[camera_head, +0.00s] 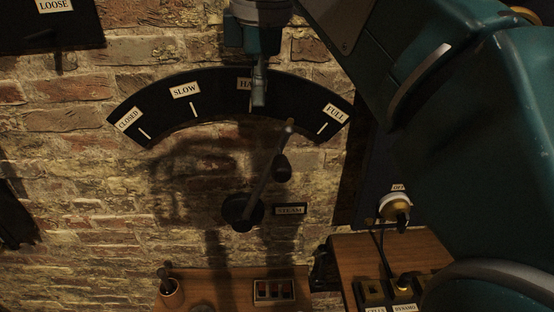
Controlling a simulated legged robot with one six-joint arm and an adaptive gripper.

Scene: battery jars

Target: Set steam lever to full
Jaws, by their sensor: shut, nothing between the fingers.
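The steam lever (261,187) is a dark rod pivoting on a round black hub (242,212) on the brick wall. It tilts up and to the right, with a black knob (282,168) beside its upper part and a pale tip that lies between the HALF and FULL marks. The black curved scale (220,88) above carries CLOSED, SLOW, a partly hidden label beginning HA, and FULL (335,113). A STEAM plate (290,209) is right of the hub. My gripper (259,97) is shut and empty, in front of the scale's middle label, above and left of the lever tip.
A wooden box (235,289) with switches stands below the lever. Another wooden box (390,258) with sockets and a cable is at lower right. A brass-and-white fitting (394,206) marked OFF is on a dark panel. A LOOSE-labelled board (50,32) is at upper left.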

